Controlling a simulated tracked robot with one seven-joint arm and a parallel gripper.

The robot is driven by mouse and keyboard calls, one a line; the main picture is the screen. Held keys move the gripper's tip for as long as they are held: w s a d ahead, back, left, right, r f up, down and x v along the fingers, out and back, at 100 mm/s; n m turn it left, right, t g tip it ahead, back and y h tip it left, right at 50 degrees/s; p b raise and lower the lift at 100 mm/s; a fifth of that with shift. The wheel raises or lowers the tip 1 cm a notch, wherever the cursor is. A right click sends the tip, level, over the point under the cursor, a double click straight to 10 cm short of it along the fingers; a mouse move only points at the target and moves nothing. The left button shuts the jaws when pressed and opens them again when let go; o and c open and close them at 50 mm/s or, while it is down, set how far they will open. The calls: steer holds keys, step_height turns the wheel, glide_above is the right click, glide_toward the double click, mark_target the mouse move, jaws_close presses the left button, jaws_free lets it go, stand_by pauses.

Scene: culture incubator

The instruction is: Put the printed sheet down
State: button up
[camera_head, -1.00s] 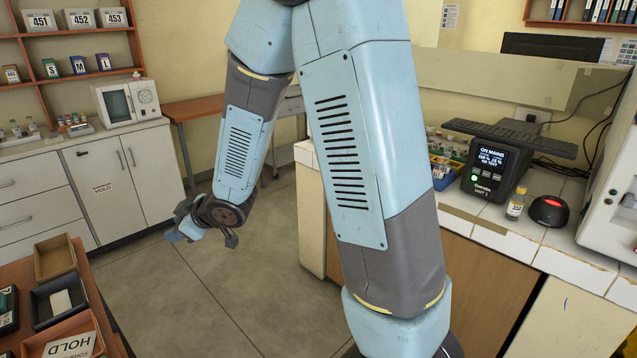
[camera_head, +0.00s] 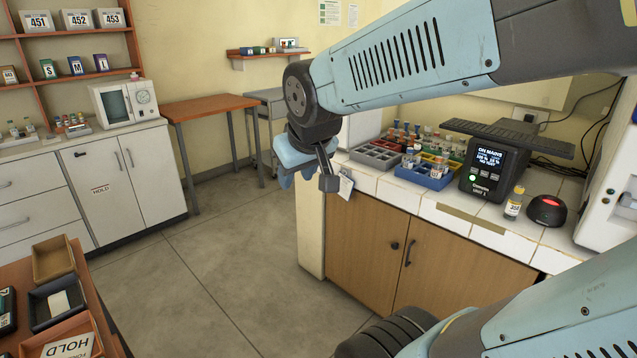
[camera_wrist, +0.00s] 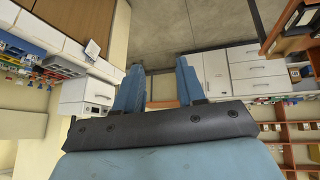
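My gripper (camera_head: 308,180) hangs just off the left end of the tiled counter, above the floor. In the wrist view its two blue fingers (camera_wrist: 158,88) are spread apart with nothing between them. A small white sheet (camera_head: 346,186) shows at the counter's front edge, just right of my gripper and partly behind it. It also shows in the wrist view (camera_wrist: 92,49) at the counter edge, apart from the fingers. Its print is too small to read, so I cannot tell whether it is the printed sheet.
The tiled counter (camera_head: 430,212) holds a grey divided tray (camera_head: 375,158), a blue vial rack (camera_head: 425,177), a black display unit (camera_head: 492,165), a vial (camera_head: 514,204) and a red-lit scanner (camera_head: 547,211). A brown table (camera_head: 205,108) stands behind. The floor (camera_head: 225,260) is clear.

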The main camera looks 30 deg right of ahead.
steer(key=s+r+m+g, duration=0.1)
steer(key=s, duration=0.6)
steer(key=shift+s+d+r, duration=0.15)
steer(key=shift+s+d, duration=0.15)
steer(key=shift+d, duration=0.05)
steer(key=shift+s+d, duration=0.1)
